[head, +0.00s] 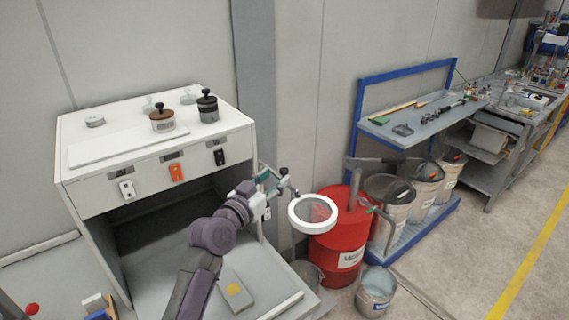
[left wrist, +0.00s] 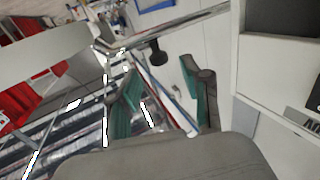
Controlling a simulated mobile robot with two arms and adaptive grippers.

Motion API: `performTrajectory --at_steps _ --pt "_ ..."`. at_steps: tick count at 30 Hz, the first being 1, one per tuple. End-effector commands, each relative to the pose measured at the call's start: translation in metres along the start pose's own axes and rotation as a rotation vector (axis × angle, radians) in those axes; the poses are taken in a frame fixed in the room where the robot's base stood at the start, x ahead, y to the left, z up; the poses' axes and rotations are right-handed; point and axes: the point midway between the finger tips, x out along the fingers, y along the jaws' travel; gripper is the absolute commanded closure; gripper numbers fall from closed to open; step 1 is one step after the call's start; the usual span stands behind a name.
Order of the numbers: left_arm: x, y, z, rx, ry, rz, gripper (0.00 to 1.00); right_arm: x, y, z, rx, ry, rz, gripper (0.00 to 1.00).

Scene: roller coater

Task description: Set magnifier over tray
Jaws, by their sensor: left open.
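The magnifier (head: 296,222) is a round lens in a white ring, held out over a red drum right of the white cabinet. My left gripper (head: 274,184) is open close to the magnifier's jointed arm, just left of the ring. In the left wrist view its teal fingers (left wrist: 160,98) are spread, with a black knob (left wrist: 158,50) and a thin rod showing between and beyond them. I cannot tell whether they touch. A pale curved edge at upper left there looks like the magnifier ring (left wrist: 50,52). I cannot tell surely which surface is the tray. My right gripper is not in view.
The white cabinet (head: 90,195) has two black-knobbed pots (head: 162,122) on top. A grey block (head: 235,291) lies on its lower surface. The red drum (head: 338,250), buckets (head: 376,292) and a blue-framed bench (head: 362,110) stand at right. Open floor lies beyond.

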Motion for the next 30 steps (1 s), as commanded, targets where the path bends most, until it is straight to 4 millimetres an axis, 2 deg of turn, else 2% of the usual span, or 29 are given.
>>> performTrajectory --at_steps 3,9,15,23,30 --pt "0.021 0.001 -0.003 0.000 0.000 0.001 0.52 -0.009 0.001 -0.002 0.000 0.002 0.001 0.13" --pt "0.045 0.000 -0.001 0.000 0.000 0.002 0.52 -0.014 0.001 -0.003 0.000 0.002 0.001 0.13" --pt "0.054 0.000 0.000 0.000 -0.001 0.001 0.52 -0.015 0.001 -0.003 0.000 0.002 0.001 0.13" --pt "0.055 0.000 0.000 0.001 0.000 0.000 0.52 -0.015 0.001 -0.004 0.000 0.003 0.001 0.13" --pt "0.055 0.000 0.001 0.000 0.000 0.000 0.90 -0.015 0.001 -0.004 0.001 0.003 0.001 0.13"
